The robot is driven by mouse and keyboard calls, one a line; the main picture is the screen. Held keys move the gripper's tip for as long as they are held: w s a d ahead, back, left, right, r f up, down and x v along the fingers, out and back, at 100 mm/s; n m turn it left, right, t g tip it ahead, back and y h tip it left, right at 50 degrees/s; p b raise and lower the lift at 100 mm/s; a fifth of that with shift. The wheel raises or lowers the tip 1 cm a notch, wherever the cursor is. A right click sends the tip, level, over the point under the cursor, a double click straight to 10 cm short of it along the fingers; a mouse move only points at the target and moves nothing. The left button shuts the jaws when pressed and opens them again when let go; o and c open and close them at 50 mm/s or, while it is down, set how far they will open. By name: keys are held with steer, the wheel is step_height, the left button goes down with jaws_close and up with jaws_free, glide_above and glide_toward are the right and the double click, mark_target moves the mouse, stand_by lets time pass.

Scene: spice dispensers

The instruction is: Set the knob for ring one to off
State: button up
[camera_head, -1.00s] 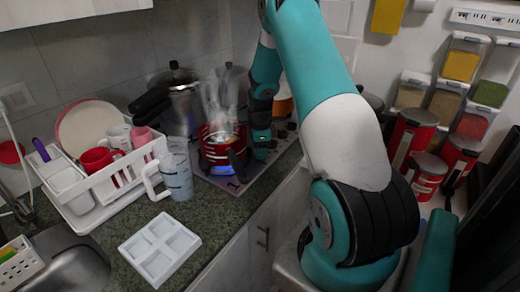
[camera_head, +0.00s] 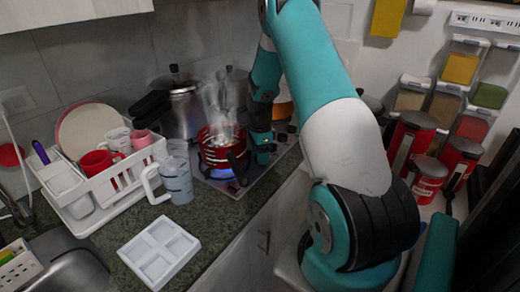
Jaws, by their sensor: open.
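The cooktop (camera_head: 213,186) lies on the counter. A red pot (camera_head: 212,155) sits on its front burner, with steam above and a blue flame below. Small dark knobs (camera_head: 282,137) show at the cooktop's right edge, partly behind my arm. I cannot tell which is for ring one or how they are turned. My gripper (camera_head: 262,157) points down, close to the right of the pot, between it and the visible knobs. It is open and appears empty; its fingertips are small and hard to make out. I cannot tell whether it touches a knob.
A black pot handle (camera_head: 238,170) sticks out close to my gripper. A clear measuring jug (camera_head: 178,182) stands left of the cooktop. Red canisters (camera_head: 430,176) stand right.

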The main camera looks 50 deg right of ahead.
step_height(320, 180, up, 17)
steer(key=b, duration=0.2)
steer(key=shift+r, duration=0.2)
steer(key=shift+b, duration=0.35)
steer(key=shift+m, duration=0.3)
step_height(320, 180, down, 18)
steer(key=shift+r+p, duration=0.25)
steer(key=shift+p, duration=0.15)
